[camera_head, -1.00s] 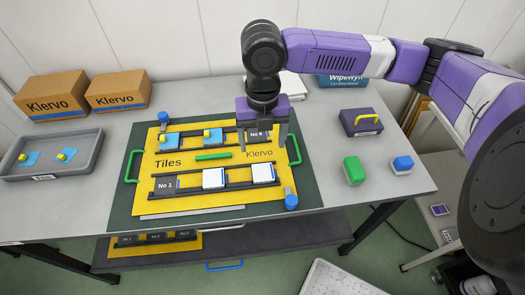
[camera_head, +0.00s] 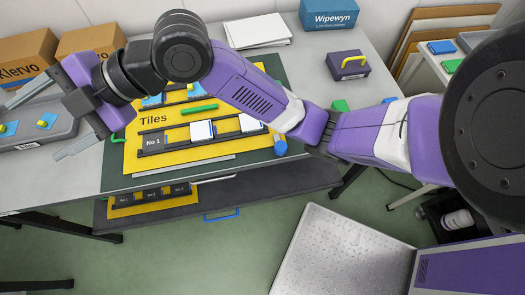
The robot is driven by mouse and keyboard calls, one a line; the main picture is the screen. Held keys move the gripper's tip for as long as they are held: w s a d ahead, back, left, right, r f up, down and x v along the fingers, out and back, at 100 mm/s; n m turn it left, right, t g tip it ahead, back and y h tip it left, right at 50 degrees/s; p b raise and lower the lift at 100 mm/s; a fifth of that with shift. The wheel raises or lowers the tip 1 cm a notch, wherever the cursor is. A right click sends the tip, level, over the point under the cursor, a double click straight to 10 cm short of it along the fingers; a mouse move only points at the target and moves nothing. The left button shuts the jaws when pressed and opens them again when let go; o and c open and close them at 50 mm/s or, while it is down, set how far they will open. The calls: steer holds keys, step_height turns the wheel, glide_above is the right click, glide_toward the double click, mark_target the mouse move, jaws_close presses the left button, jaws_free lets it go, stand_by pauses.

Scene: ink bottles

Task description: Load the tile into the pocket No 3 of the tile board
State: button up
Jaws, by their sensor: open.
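The yellow tile board (camera_head: 134,160) lies on the green mat. Its front row has a dark pocket marked No 1 (camera_head: 153,142), then a white piece (camera_head: 201,130) and another white piece (camera_head: 250,123) to the right. No pocket marked No 3 is readable in this row. Blue tiles with yellow knobs show on its back row (camera_head: 152,101), partly hidden by my arm. A blue tile with a yellow knob (camera_head: 46,121) and a second one (camera_head: 8,130) lie in the grey tray (camera_head: 62,131). My gripper (camera_head: 32,130) is open and empty, apparently above the tray, fingers pointing left.
Klervo boxes (camera_head: 92,40) stand behind the tray. A lower shelf holds another yellow board (camera_head: 125,211) with small dark numbered pockets.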

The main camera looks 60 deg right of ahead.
steer(key=s+d+f+m+t+h, duration=0.25)
steer(key=s+f+m+h, duration=0.25)
steer(key=s+f+m, duration=0.45)
steer(key=s+d+f+m+t+h, duration=0.2)
steer(key=s+f+m+t+h, duration=0.4)
steer(key=m, duration=0.6)
steer(key=s+d+n+g, duration=0.1)
steer(key=s+d+g, duration=0.1)
steer(key=s, duration=0.8)
steer(key=s+d+n+g, duration=0.1)
steer(key=s+d, duration=0.4)
steer(key=s, duration=0.5)
steer(key=shift+s+d+f+g+y, duration=0.15)
steer(key=shift+d+f+g+y, duration=0.2)
steer(key=shift+g, duration=0.3)
